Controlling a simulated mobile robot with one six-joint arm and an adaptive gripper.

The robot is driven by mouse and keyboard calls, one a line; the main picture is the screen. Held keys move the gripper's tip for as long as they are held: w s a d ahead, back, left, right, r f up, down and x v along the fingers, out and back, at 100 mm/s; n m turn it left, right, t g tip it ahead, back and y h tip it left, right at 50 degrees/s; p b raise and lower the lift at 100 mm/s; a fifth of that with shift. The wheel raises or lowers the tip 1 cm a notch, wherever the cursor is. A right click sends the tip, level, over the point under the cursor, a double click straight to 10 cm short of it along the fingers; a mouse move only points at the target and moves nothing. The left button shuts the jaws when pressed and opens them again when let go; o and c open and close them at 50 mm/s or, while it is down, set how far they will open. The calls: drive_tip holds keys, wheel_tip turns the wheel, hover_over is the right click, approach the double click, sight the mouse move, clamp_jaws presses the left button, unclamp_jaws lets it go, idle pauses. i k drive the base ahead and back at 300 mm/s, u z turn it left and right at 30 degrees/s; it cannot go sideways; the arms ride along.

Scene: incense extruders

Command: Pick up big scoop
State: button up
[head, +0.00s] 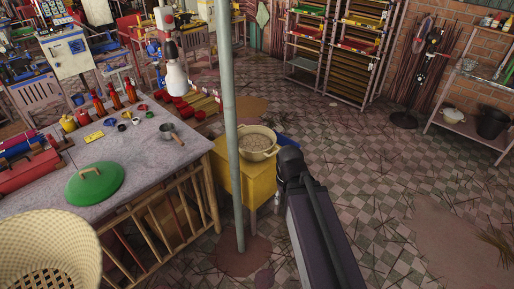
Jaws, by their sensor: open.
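A small grey scoop-like vessel (168,130) with a brown handle sits near the right edge of the table (150,160). It looks like the largest scoop here, but it is too small in the picture to be sure. Smaller dark and coloured cups (136,121) lie to its left. My dark arm reaches in from the bottom, right of the yellow stand. I cannot make out my gripper or its fingertips, and nothing of mine touches the scoop.
A grey pole stands between the table and my arm. A cream basin (258,152) of brown material rests on a yellow stand (236,176). A green lid (95,186), bottles and red extruders (40,165) occupy the table. Tiled floor at right is mostly open.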

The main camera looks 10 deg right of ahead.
sight(168, 130)
drive_tip(key=u, duration=0.1)
drive_tip(key=i, duration=1)
drive_tip(key=z, duration=0.05)
